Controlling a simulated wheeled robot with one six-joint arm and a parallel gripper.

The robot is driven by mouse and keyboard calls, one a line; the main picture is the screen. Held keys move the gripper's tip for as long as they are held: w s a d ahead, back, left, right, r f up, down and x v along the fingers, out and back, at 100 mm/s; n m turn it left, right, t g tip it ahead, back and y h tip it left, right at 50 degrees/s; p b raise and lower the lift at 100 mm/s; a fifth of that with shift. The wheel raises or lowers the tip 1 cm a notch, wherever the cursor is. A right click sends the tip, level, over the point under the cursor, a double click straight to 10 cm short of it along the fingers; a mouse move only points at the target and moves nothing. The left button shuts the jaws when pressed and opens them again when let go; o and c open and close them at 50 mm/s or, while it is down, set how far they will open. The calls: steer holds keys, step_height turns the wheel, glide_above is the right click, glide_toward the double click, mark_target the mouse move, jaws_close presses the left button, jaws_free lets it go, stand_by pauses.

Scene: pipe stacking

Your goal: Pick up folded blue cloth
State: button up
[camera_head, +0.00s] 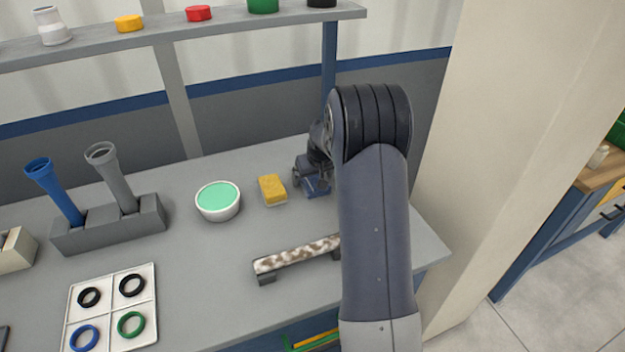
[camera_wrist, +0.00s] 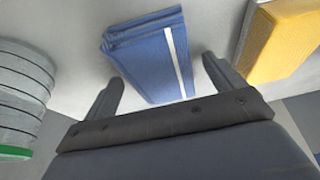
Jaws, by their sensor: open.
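The folded blue cloth (camera_wrist: 150,58) lies on the grey bench and has a white stripe near one edge. In the wrist view it sits between and beyond the two fingers of my gripper (camera_wrist: 162,88), which is open. I cannot tell whether either finger touches it. In the head view the cloth (camera_head: 316,186) shows as a small blue patch, partly hidden by my gripper (camera_head: 306,180) and arm.
A yellow sponge (camera_head: 272,189) lies close beside the cloth. A white bowl with green contents (camera_head: 218,200) stands left of it. A shelf (camera_head: 180,32) runs behind; a beige pillar (camera_head: 490,130) stands right.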

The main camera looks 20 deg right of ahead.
mark_target(314, 178)
steer(key=shift+c, duration=0.2)
steer(key=c, duration=1)
step_height(314, 178, up, 10)
steer(key=shift+c, duration=0.2)
steer(key=o, duration=0.5)
steer(key=c, duration=0.4)
